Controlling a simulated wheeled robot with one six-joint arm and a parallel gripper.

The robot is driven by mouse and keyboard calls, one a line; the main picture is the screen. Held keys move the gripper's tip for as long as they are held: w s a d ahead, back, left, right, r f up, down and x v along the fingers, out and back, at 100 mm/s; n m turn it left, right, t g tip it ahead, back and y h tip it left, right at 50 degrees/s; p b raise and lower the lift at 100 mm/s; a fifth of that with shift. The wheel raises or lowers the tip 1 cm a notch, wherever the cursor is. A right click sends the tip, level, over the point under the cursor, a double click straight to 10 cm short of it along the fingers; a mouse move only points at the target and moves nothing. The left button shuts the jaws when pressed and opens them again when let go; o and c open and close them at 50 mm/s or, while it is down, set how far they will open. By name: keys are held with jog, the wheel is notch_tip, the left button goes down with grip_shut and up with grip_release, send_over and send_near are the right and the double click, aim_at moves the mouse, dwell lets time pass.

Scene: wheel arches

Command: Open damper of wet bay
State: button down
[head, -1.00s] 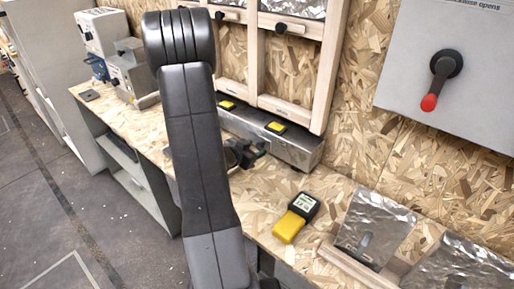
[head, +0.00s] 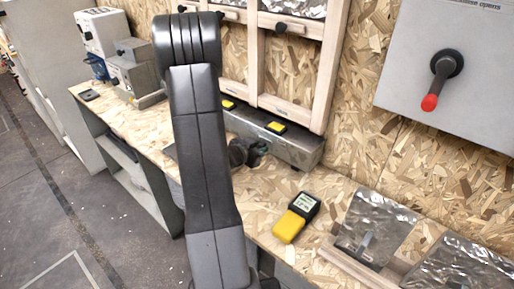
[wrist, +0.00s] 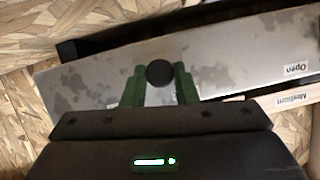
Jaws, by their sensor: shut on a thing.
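In the wrist view, a stained grey metal plate (wrist: 90,75) carries a round black knob (wrist: 160,73). My gripper (wrist: 160,82) has its green fingers on both sides of the knob and is shut on it. A label reading "Open" (wrist: 294,68) sits at the plate's right end, with a "Medium" label (wrist: 292,100) on a strip below it. In the head view, my gripper (head: 254,153) is at the front of a long metal box (head: 295,150) under two wooden-framed bays (head: 300,103). My arm hides part of the box. I cannot tell which bay is wet.
A yellow-and-black meter (head: 295,217) lies on the chipboard bench (head: 335,195). Foil-covered panels (head: 375,228) lie at the right. A grey wall panel (head: 470,80) has a red-tipped lever (head: 436,80). Two yellow-and-black devices (head: 276,127) sit on the metal box.

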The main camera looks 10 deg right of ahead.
jog(key=s+d, duration=0.1)
jog(key=s, duration=0.1)
jog(key=s+d+b, duration=0.1)
jog(key=s+d, duration=0.1)
jog(key=shift+w, duration=0.1)
jog(key=c, duration=1.1)
grip_release()
jog(key=shift+s+a+r, duration=0.15)
jog(key=shift+s+a, duration=0.05)
jog(key=v, duration=1.3)
jog(key=shift+r+p, duration=0.1)
jog(key=shift+p, duration=0.2)
